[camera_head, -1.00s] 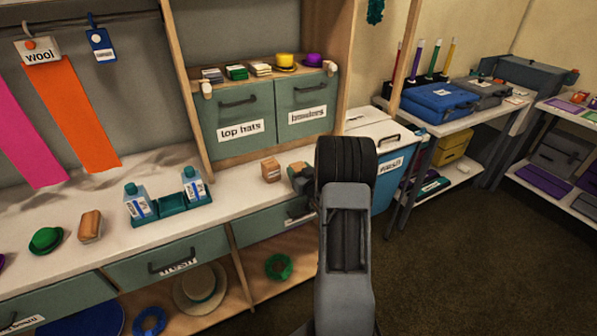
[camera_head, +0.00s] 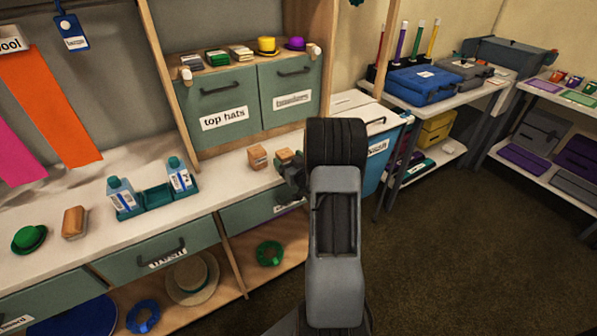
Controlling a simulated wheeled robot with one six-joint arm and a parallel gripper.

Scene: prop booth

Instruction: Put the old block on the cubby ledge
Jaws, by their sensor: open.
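A small wooden block (camera_head: 258,157) with a pale label stands on the white counter, just left of my gripper. A second small tan block (camera_head: 284,155) shows right beside my gripper, partly hidden by it; I cannot tell whether they touch. My gripper (camera_head: 291,171) is open, low at the counter's right end, and largely hidden behind my arm. The cubby ledge (camera_head: 192,71) is the wooden top above two green drawers, one labelled "top hats". It bears several small stacks, a yellow hat and a purple hat.
A teal tray (camera_head: 157,199) with two bottles, a brown block-like item (camera_head: 74,222) and a green hat (camera_head: 29,239) are on the counter to the left. A blue bin (camera_head: 376,165) stands right of the counter. Bare counter lies between the tray and labelled block.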

